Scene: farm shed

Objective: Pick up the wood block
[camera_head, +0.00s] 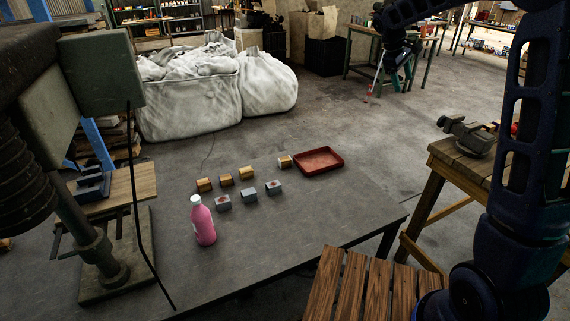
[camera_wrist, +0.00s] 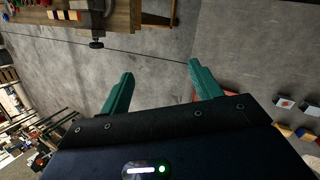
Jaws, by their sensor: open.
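Several wood-coloured blocks sit on the dark grey table in the head view. Three stand in a row: a left one (camera_head: 204,185), a middle one (camera_head: 226,180) and a right one (camera_head: 246,173). A further wood-coloured block (camera_head: 285,161) sits beside the red tray (camera_head: 319,161). I cannot tell which one the task names. My gripper (camera_wrist: 160,88) is open and empty, its two teal fingers spread over bare floor in the wrist view. It is well away from the blocks, some of which show at that view's right edge, such as a yellowish one (camera_wrist: 283,130).
Three grey blocks (camera_head: 249,196) stand in front of the wood row. A pink bottle (camera_head: 204,224) stands nearer the front. A drill-press-like machine (camera_head: 100,250) takes up the left side. A wooden workbench (camera_head: 465,165) stands at the right. The table's right front part is clear.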

